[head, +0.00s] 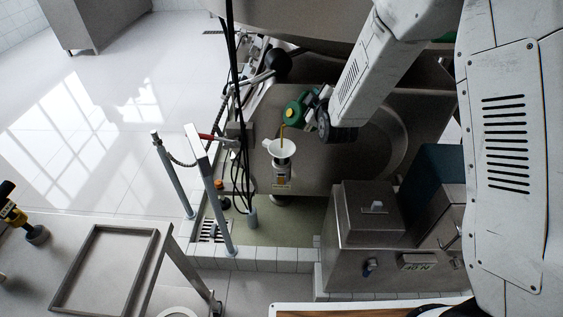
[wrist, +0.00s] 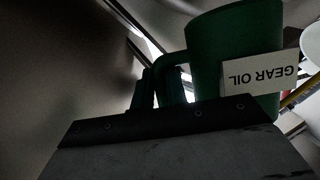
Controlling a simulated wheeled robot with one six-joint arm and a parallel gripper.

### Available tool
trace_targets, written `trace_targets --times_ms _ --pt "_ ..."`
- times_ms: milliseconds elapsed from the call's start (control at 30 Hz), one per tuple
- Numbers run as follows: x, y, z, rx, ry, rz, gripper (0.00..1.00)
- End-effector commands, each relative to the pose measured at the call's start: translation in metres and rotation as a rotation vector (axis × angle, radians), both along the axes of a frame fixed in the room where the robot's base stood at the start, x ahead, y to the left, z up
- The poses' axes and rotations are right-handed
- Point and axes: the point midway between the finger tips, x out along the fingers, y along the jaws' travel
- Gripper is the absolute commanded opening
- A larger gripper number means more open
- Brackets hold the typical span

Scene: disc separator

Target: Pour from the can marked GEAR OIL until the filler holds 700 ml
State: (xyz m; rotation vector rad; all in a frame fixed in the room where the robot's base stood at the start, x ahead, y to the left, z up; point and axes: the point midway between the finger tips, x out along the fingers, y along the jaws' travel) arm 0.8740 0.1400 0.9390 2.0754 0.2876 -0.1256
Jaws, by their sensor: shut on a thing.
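My gripper (head: 314,106) is shut on the green can and holds it tilted above the filler. The can (head: 293,112) fills the upper right of the wrist view (wrist: 215,50), where its white label (wrist: 258,78) reads GEAR OIL upside down. In the head view an amber stream of oil (head: 282,131) runs from the can down into the white funnel mouth of the filler (head: 283,148). The filler's body with a dark amber window (head: 281,168) stands below the funnel. The level and any scale marks are too small to read.
A steel box marked 40 N (head: 368,235) stands to the right of the filler. Upright grey posts (head: 212,195) and dark hanging cables (head: 236,100) stand to the left. An empty tray (head: 62,270) lies at the lower left beside a yellow tool (head: 14,214).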

Motion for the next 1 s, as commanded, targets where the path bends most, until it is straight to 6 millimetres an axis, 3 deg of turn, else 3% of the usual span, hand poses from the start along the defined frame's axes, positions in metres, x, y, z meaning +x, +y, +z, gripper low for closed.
trace_targets --times_ms 1000 --pt "-0.0015 0.0036 0.0018 -0.044 -0.026 0.0 0.0"
